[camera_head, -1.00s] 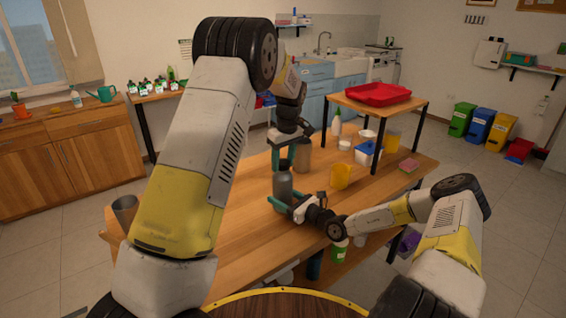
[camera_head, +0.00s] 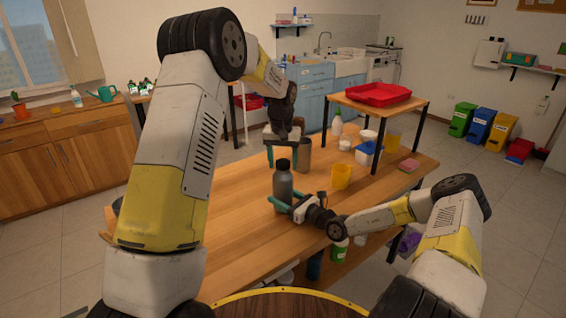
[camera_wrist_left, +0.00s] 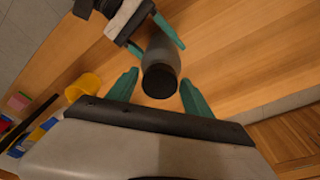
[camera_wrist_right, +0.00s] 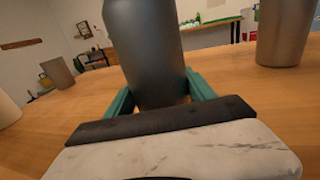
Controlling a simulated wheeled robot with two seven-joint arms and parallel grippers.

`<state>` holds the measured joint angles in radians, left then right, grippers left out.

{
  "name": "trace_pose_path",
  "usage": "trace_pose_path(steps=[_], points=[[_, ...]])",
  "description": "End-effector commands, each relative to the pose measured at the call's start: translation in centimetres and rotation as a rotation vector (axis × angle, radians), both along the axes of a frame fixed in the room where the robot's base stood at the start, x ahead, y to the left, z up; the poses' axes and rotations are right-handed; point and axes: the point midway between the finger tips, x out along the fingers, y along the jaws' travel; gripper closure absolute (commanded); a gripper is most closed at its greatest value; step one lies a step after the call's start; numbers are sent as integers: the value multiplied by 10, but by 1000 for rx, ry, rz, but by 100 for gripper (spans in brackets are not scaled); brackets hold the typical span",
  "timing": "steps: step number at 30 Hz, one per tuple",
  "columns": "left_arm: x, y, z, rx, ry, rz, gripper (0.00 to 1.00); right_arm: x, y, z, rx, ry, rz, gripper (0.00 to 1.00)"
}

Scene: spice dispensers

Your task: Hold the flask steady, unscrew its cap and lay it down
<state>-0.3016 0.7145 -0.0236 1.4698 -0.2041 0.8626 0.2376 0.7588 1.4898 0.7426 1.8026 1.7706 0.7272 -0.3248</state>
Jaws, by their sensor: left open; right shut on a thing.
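The grey flask (camera_head: 283,188) stands upright on the wooden table, with its black cap (camera_head: 283,165) on top. My right gripper (camera_head: 284,204) is shut around the flask's lower body. In the right wrist view the flask (camera_wrist_right: 146,50) rises between the green fingers. My left gripper (camera_head: 283,157) is open above the flask, pointing down. In the left wrist view the cap (camera_wrist_left: 159,82) lies between the two spread fingers, with a gap on each side. The left fingers hold nothing.
A grey metal cup (camera_head: 304,160) stands close behind the flask. A yellow cup (camera_head: 341,176) stands to its right. A raised wooden shelf (camera_head: 390,112) with a red tray (camera_head: 379,94) occupies the table's right. The table left of the flask (camera_head: 225,205) is clear.

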Motion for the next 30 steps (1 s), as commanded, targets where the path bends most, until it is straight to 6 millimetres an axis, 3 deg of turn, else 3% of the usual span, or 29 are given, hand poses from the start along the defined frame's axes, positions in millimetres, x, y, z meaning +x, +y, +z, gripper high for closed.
trace_pose_path(steps=[4,15,23,30], points=[[1,2,0,-2,0,-124,41,0,0,-1,0,1,0,100],[1,2,0,-4,0,-688,41,0,0,-1,0,1,0,100],[2,2,0,-3,0,-863,41,0,0,-1,-1,2,0,100],[3,2,-1,-6,1,-1240,41,0,0,-1,0,1,0,100]])
